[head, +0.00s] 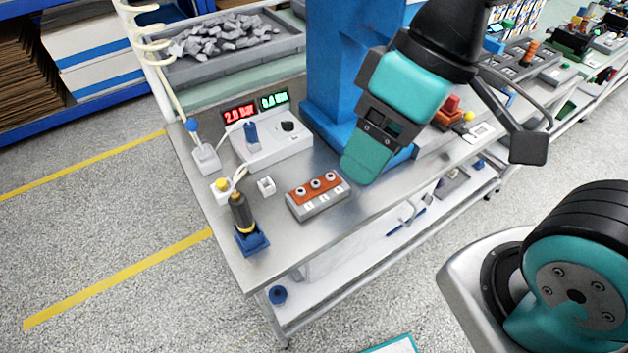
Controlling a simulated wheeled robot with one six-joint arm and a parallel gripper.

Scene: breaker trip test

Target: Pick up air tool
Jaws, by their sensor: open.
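A dark, upright tool with a yellow ring (242,214), which looks like the air tool, stands in a small blue holder (252,241) at the near left corner of the metal bench (237,262). A pale hose runs up from near its top. My gripper (372,150) hangs over the bench, well to the right of the tool and in front of the blue column. It is open, and I see nothing between its fingers; part of the far finger is hidden.
A grey block with orange top and several round sockets (318,194) lies between tool and gripper. A white unit (270,145) with lit displays behind it (256,106) stands farther back. A blue column (335,60) rises behind the gripper. The floor left of the bench is clear.

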